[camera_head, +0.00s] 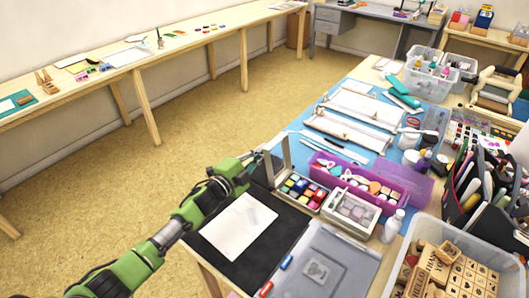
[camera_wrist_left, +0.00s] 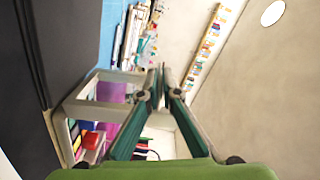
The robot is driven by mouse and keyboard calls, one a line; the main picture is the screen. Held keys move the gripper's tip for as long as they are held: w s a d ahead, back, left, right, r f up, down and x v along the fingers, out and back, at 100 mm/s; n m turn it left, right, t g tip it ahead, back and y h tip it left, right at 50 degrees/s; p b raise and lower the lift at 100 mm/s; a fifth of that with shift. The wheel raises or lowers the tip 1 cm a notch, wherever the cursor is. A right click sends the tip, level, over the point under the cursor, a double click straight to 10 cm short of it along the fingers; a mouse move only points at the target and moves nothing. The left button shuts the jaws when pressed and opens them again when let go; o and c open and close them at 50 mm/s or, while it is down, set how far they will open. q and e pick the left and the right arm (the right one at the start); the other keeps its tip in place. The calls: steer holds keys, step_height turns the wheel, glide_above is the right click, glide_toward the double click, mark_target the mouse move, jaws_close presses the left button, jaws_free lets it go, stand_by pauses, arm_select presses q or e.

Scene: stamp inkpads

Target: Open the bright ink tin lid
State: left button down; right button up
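The bright ink tin (camera_head: 302,190) lies open on the dark mat, with several coloured pads in it. Its grey lid (camera_head: 279,153) stands up steeply along the far left side of the tin. My left gripper (camera_head: 262,157) is just left of the lid, close to its outer face. In the left wrist view, its fingertips (camera_wrist_left: 161,76) come together with nothing visible between them. The grey lid frame (camera_wrist_left: 70,133) is left of the fingers there, with coloured pads (camera_wrist_left: 94,137) beyond it; I cannot tell whether they touch. My right gripper is not in view.
A white sheet (camera_head: 239,228) lies on the dark mat (camera_head: 287,228). A grey case (camera_head: 330,262) lies in front. The floor (camera_head: 190,140) is clear at left.

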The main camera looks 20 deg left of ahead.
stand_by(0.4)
arm_select(q)
steer(key=c, duration=2.3)
jaws_free()
steer(key=v, duration=1.2)
